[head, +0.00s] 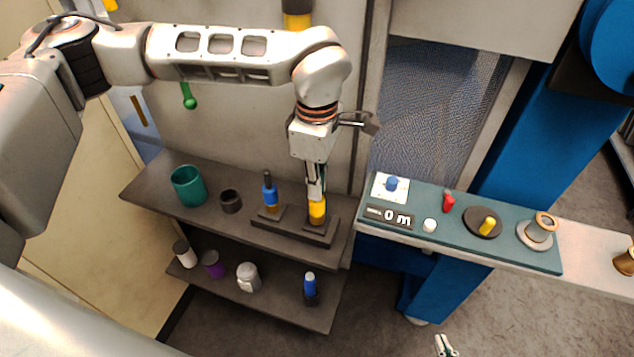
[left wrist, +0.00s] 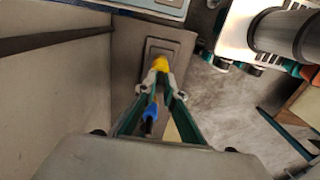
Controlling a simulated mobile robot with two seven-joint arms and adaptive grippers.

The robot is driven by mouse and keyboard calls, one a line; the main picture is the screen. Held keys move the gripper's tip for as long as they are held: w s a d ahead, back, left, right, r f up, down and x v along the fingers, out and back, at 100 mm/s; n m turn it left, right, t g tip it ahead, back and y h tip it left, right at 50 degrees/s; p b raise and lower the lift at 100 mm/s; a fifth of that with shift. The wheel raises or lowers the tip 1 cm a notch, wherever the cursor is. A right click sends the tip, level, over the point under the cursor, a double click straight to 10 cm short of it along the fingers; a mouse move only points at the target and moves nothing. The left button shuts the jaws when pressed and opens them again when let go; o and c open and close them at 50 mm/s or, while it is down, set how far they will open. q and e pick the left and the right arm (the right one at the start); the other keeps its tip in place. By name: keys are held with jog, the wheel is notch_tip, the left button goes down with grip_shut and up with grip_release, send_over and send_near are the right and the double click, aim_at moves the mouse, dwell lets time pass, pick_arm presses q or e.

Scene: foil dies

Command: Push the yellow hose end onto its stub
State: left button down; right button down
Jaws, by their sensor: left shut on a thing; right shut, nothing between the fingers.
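The yellow hose end (head: 317,211) is upright at the right side of a dark two-place base (head: 290,232) on the upper shelf. My left gripper (head: 316,194) points down and is shut on its upper part. The yellow piece also shows between the fingertips in the left wrist view (left wrist: 160,64), above a dark square plate (left wrist: 157,50). The stub is hidden; I cannot tell how far the hose end sits on it. My right gripper (head: 445,346) is shut and empty at the bottom edge of the head view.
A blue hose end (head: 269,193) stands on the same base, just left of my left gripper. A green cup (head: 188,185) and a dark ring (head: 231,201) are further left. Several small containers stand on the lower shelf. A teal control panel (head: 465,243) is at the right.

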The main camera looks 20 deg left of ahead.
pick_arm(q)
jog(key=shift+f, duration=0.35)
jog(key=c, duration=2)
grip_release()
jog(key=shift+c, duration=0.2)
notch_tip(320, 180, up, 12)
